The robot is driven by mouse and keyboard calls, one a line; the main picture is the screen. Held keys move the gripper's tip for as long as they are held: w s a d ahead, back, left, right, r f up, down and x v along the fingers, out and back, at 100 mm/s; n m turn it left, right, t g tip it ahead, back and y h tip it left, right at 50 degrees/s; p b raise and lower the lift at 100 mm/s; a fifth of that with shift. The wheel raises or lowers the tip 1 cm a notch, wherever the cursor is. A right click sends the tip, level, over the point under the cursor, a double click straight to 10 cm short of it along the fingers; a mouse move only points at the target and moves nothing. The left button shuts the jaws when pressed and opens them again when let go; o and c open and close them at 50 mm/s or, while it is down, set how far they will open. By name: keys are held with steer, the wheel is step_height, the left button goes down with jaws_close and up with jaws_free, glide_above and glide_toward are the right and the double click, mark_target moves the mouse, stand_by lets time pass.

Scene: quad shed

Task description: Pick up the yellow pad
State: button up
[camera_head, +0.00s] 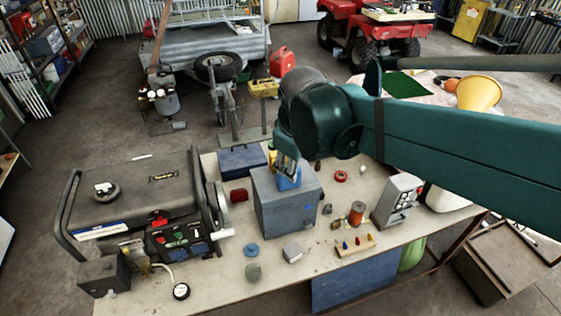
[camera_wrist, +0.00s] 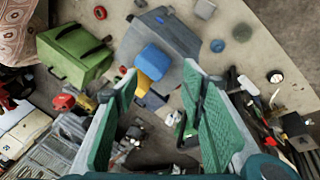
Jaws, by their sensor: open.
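The yellow pad (camera_wrist: 142,86) shows in the wrist view as a small orange-yellow patch against a blue block (camera_wrist: 152,61). Part of it is hidden, and I cannot tell whether it lies under or beside the block. In the head view a sliver of yellow (camera_head: 272,157) shows behind my gripper. The blue block (camera_head: 288,182) sits on the top of a grey box (camera_head: 286,212) on the workbench. My gripper (camera_wrist: 160,72) is open and empty, pointing down above the box, its green fingers either side of the blue block in the picture.
A generator (camera_head: 140,215) stands left on the workbench (camera_head: 225,278). A blue toolbox (camera_head: 242,160) is behind the grey box. A grey control unit (camera_head: 397,199) and an orange spool (camera_head: 357,212) stand to the right. Small loose items lie in front; bare bench shows between them.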

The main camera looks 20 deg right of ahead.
mark_target(275, 153)
steer(key=w+f+n, duration=0.1)
steer(key=w+n, duration=0.1)
steer(key=w, duration=0.1)
steer(key=w+f+n+g+h, duration=0.1)
steer(key=w+n, duration=0.1)
steer(key=w, duration=0.1)
steer(key=w+f+n+g, duration=0.1)
steer(key=w, duration=0.2)
steer(key=shift+w+n, duration=0.4)
steer(key=w+f+n, duration=0.1)
steer(key=w, duration=0.1)
steer(key=w+f+n+g+h, duration=0.1)
steer(key=w+f, duration=0.1)
steer(key=w, duration=0.1)
steer(key=w+f+n+g, duration=0.1)
steer(key=w+f+n, duration=0.1)
steer(key=shift+w+a+h, duration=0.3)
steer(key=shift+a+h, duration=0.1)
steer(key=shift+w+a+f+n+b, duration=0.1)
steer(key=shift+w+f+n+b, duration=0.2)
steer(key=shift+w+n, duration=0.1)
steer(key=shift+w+f, duration=0.1)
steer(key=shift+f, duration=0.05)
steer(key=shift+x, duration=1.25)
steer(key=shift+p+x, duration=0.3)
steer(key=shift+x, duration=2.3)
